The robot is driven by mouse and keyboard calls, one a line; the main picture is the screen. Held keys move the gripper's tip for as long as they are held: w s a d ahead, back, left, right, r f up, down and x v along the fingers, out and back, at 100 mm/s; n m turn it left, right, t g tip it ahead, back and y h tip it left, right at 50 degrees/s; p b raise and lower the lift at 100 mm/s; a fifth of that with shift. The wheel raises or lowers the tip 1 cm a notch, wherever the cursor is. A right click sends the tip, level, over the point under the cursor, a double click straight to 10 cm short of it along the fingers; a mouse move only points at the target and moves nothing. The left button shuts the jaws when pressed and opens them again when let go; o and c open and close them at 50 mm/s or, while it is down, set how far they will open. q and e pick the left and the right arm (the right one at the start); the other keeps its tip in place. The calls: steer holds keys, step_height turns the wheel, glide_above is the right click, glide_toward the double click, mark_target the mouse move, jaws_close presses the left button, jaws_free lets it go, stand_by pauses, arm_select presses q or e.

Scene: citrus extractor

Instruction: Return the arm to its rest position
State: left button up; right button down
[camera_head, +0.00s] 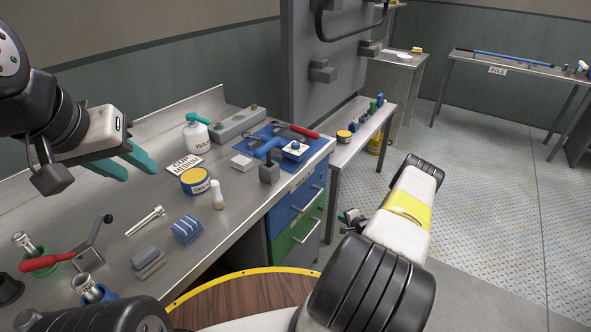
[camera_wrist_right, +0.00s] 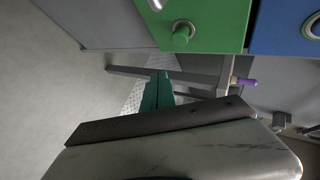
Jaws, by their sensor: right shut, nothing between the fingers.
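My left gripper (camera_head: 130,164) is over the left part of the steel workbench (camera_head: 110,205). Its two teal fingers are apart, with nothing seen between them. My right arm reaches out beyond the bench's right front corner. Its gripper (camera_head: 347,216) is small and partly hidden by the arm in the head view, beside the drawers. In the right wrist view the teal fingers (camera_wrist_right: 157,92) are together and hold nothing. They are apart from the green drawer (camera_wrist_right: 205,22) in that view.
Open floor (camera_head: 485,170) lies to the right.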

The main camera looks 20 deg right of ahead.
steer(key=w+r+n+g+h, duration=0.15)
steer(key=w+r, duration=0.25)
steer(key=r, duration=0.8)
steer(key=w+r+n, duration=0.3)
steer(key=w+r, duration=0.1)
steer(key=r, duration=0.7)
steer(key=s+a+r+n+g, duration=0.1)
steer(key=s+a+r+n, duration=0.2)
steer(key=r, duration=0.7)
steer(key=s+a+r, duration=0.3)
steer(key=a+r, duration=0.2)
steer(key=r, duration=0.5)
steer(key=s+a+r+n+g, duration=0.1)
steer(key=s+a+r+n, duration=0.2)
steer(key=r, duration=0.7)
steer(key=s+a+r, duration=0.7)
steer(key=s, duration=0.3)
steer(key=s+a+r+n+g+y, duration=0.1)
steer(key=s+a, duration=0.4)
steer(key=s, duration=0.6)
steer(key=s+a+r+n+g+y, duration=0.1)
steer(key=s+a+n, duration=0.3)
steer(key=s, duration=0.7)
steer(key=shift+s+a+r, duration=0.2)
steer(key=shift+s+a, duration=0.1)
steer(key=shift+a, duration=0.45)
steer(key=shift+w+n+y, duration=0.1)
steer(key=shift+n+y, duration=0.15)
